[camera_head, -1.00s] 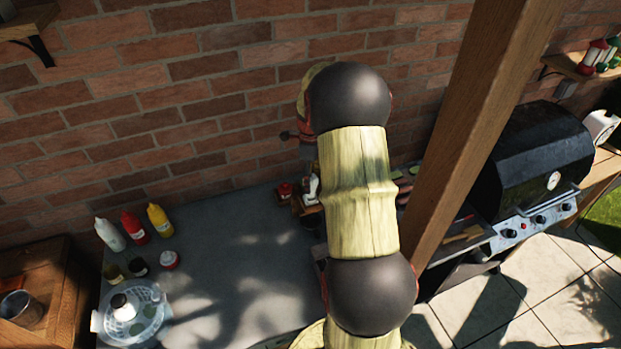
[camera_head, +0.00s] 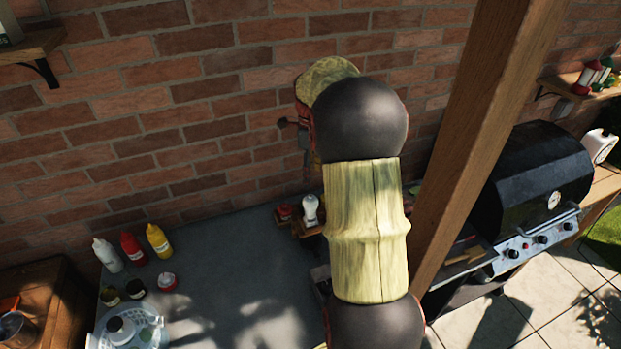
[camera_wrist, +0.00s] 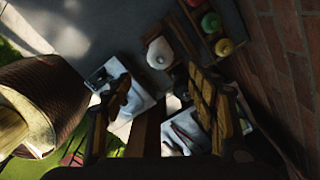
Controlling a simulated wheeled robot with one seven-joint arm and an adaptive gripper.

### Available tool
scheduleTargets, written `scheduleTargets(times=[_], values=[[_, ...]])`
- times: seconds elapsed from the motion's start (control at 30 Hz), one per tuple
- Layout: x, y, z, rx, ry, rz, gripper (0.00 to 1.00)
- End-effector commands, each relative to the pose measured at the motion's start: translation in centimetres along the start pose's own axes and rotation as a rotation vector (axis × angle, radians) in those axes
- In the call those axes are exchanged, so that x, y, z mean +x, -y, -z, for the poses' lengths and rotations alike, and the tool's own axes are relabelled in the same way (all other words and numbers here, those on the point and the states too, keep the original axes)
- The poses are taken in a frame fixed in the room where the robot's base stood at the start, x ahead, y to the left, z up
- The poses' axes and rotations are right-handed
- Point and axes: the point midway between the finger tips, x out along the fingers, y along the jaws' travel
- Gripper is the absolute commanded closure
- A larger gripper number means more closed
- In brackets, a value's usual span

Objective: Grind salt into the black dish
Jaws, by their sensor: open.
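A white bulb-topped shaker or grinder (camera_head: 310,209) stands at a small wooden caddy (camera_head: 304,229) at the back of the grey table; I cannot tell whether it holds salt. It also shows in the wrist view (camera_wrist: 160,53), above and beyond my fingers. My gripper (camera_wrist: 163,103) is open, with nothing between its fingers, and apart from the white top. In the head view my arm largely hides the gripper, near the brick wall above the caddy.
Red, olive and green lids (camera_wrist: 211,22) line the caddy beside the white top. White, red and yellow bottles (camera_head: 158,241), small jars (camera_head: 136,287) and a white colander (camera_head: 154,330) stand at left. A wooden post (camera_head: 480,130) and black grill (camera_head: 535,180) are at right. The table's middle is clear.

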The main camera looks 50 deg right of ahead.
Motion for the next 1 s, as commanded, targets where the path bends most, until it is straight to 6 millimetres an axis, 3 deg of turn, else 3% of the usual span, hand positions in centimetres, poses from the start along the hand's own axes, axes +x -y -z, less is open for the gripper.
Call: scheduleTargets(times=[0.53, 0.77, 1.0], values=[[-0.4, -0.6, 0.2, -0.007, -0.014, -0.037, 0.42], [1.5, -0.9, 0.4, -0.344, -0.01, -0.053, 0.42], [3.0, -0.9, 0.3, -0.798, 0.002, -0.047, 0.42]])
